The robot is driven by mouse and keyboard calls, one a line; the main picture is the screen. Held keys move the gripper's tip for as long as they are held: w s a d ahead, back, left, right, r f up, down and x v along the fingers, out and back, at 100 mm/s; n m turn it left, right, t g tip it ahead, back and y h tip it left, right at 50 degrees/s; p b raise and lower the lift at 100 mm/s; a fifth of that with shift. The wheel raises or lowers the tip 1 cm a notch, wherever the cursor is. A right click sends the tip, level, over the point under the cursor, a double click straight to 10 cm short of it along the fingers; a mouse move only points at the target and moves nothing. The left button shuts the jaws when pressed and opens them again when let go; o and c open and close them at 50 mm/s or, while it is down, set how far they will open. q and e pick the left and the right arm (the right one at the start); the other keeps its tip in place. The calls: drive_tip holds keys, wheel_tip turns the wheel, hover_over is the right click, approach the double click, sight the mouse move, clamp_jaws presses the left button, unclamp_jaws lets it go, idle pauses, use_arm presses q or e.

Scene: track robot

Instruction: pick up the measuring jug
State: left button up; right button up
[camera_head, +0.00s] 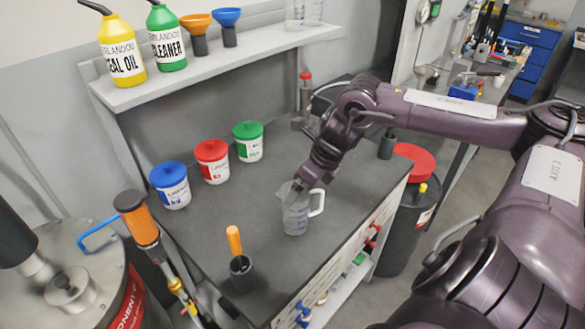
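The measuring jug (296,218) is clear, with a white handle on its right side. It stands upright on the dark workbench top (225,235), near the front edge. My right gripper (295,192) reaches down from the upper right, with its fingertips at the jug's rim. The fingers overlap the jug in the picture; I cannot tell whether they touch it or are closed on it. My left gripper is not in view.
Blue, red and green lidded tubs (212,161) stand at the back left of the bench. An orange-handled tool in a dark cup (241,272) stands at the front left. A red-lidded bin (410,215) is right of the bench. A shelf (215,58) holds bottles and funnels.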

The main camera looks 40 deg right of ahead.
sight(302, 208)
drive_tip(key=p+x, duration=0.2)
drive_tip(key=x, duration=0.4)
drive_tip(key=shift+p, duration=0.35)
drive_tip(key=shift+w+a, duration=0.1)
drive_tip(key=shift+a, duration=0.05)
drive_tip(key=shift+c, duration=1.2)
drive_tip(key=c, duration=1.1)
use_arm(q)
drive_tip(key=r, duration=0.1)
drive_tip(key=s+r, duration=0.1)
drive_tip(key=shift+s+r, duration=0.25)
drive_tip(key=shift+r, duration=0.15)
use_arm(e)
drive_tip(key=shift+c, duration=0.2)
